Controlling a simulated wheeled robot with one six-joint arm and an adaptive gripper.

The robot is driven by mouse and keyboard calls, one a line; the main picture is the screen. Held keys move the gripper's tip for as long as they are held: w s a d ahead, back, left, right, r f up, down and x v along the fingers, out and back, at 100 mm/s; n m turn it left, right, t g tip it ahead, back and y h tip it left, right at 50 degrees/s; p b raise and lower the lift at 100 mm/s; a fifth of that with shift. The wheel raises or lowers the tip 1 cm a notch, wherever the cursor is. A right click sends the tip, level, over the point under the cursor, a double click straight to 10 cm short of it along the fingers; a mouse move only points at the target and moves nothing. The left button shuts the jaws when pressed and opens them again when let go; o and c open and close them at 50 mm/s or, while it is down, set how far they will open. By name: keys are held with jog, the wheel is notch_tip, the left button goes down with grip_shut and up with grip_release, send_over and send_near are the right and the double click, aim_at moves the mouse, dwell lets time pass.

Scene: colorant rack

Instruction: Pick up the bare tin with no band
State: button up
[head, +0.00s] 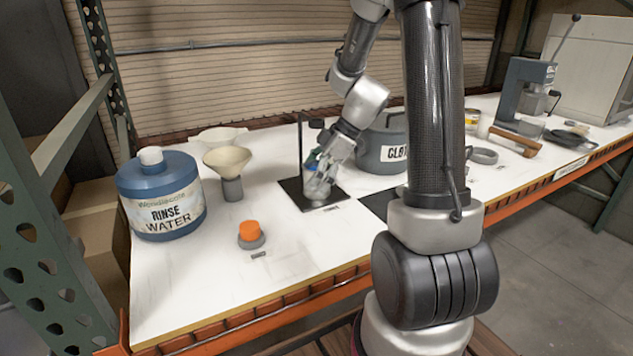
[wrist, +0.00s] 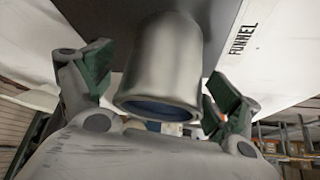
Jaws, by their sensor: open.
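A plain grey metal tin (wrist: 165,62) with no band on the part I see fills the middle of the wrist view. Its round rim faces the camera and its inside looks dark blue. My gripper (wrist: 155,88) is open, with a green-padded finger on each side of the tin; I cannot tell whether either touches it. In the head view my gripper (head: 322,168) is low over the dark square mat (head: 293,190), where the tin is mostly hidden by the fingers.
A thin dark post (head: 300,140) stands close behind my gripper. A large grey pot (head: 385,140) is just right of it. Left are a funnel (head: 228,165), a blue rinse water jug (head: 160,200) and an orange-topped item (head: 250,234). A yellow-banded tin (head: 472,117) stands farther right.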

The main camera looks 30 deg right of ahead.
jog(key=shift+w+a+f, duration=0.15)
jog(key=shift+a+f, duration=0.05)
jog(key=shift+a, duration=0.3)
jog(key=shift+w+a+f, duration=0.1)
jog(key=shift+a+f, duration=0.05)
jog(key=shift+f, duration=0.15)
jog(key=shift+c, duration=0.5)
jog(key=c, duration=1.1)
jog(key=shift+r, duration=0.25)
